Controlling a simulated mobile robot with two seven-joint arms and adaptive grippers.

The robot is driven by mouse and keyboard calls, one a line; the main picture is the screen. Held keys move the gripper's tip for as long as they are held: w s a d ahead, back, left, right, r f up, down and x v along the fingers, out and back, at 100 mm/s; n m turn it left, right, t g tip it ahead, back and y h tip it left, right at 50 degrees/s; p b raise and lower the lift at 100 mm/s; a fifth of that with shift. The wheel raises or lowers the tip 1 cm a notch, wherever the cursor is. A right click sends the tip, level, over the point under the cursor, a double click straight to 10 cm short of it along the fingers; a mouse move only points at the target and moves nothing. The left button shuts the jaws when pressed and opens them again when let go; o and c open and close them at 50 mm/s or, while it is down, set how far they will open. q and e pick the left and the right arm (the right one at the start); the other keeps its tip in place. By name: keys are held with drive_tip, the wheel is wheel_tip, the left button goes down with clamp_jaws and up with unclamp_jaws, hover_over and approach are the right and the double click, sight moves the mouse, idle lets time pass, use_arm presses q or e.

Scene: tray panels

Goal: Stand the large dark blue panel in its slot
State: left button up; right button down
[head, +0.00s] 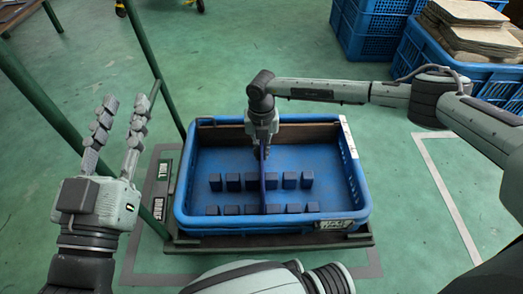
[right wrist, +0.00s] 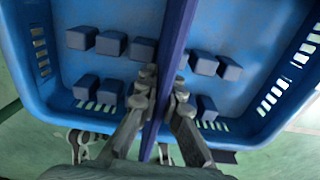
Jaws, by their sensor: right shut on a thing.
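The large dark blue panel (head: 262,183) is upright and seen nearly edge-on inside the blue tray (head: 183,205). It lies between the middle blocks of two rows of dark blue blocks (head: 289,181). My right gripper (head: 263,150) is shut on its upper edge. In the right wrist view the panel (right wrist: 174,55) runs between the two fingers of the right gripper (right wrist: 166,92), with blocks (right wrist: 112,42) on both sides. I cannot tell whether its lower edge touches the tray floor. My left gripper (head: 124,106) is open and empty, left of the tray.
The tray sits on a dark platform (head: 275,243) with green posts (head: 160,70) at its left. Blue crates (head: 377,28) stand at the back right, one with stacked beige pieces (head: 465,35). Green floor (head: 400,215) is clear right of the tray.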

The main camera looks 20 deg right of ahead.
drive_tip(key=c, duration=1.6)
unclamp_jaws()
drive_tip(key=shift+r, duration=0.15)
wheel_tip(320, 180, up, 12)
drive_tip(key=shift+f, duration=0.1)
